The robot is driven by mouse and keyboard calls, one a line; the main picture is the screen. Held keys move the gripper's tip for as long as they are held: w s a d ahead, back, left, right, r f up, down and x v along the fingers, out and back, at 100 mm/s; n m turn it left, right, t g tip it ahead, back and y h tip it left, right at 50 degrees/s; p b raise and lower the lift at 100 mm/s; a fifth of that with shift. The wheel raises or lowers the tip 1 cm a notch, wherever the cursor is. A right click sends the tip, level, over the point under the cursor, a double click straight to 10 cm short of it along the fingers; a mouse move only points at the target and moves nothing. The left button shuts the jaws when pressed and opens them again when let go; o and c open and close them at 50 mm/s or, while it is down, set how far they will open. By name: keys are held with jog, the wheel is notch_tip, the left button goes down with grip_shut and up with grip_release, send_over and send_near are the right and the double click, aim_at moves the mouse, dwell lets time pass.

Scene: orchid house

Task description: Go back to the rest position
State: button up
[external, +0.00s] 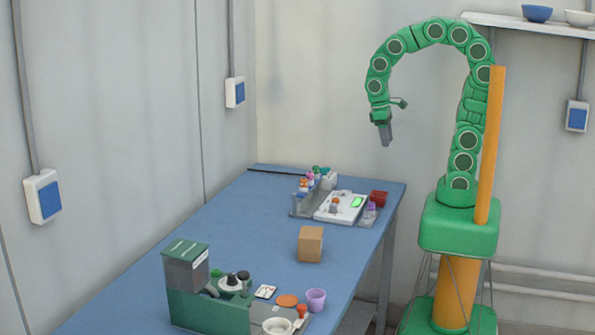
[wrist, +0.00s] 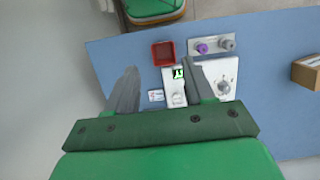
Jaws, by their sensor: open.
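My gripper (external: 386,133) hangs at the end of my curled green arm, high above the far right part of the blue table (external: 225,225). A white device with a green display (external: 341,206) lies on the table under and left of the gripper in the external view. It also shows below the fingers in the wrist view (wrist: 178,73), partly hidden by the right finger.
A red container (external: 378,198) stands at the table's right edge. A brown box (external: 310,244) sits mid-table. A green machine (external: 205,290), a purple cup (external: 316,299) and a white bowl (external: 277,326) are at the near end. A shelf (external: 530,24) hangs behind my arm. The air around my gripper is clear.

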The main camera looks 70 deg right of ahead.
jog(key=s+d, duration=0.3)
jog(key=s, duration=0.8)
jog(key=shift+d+r+t, duration=0.15)
jog(key=shift+d+t, duration=0.2)
jog(key=shift+t, duration=0.05)
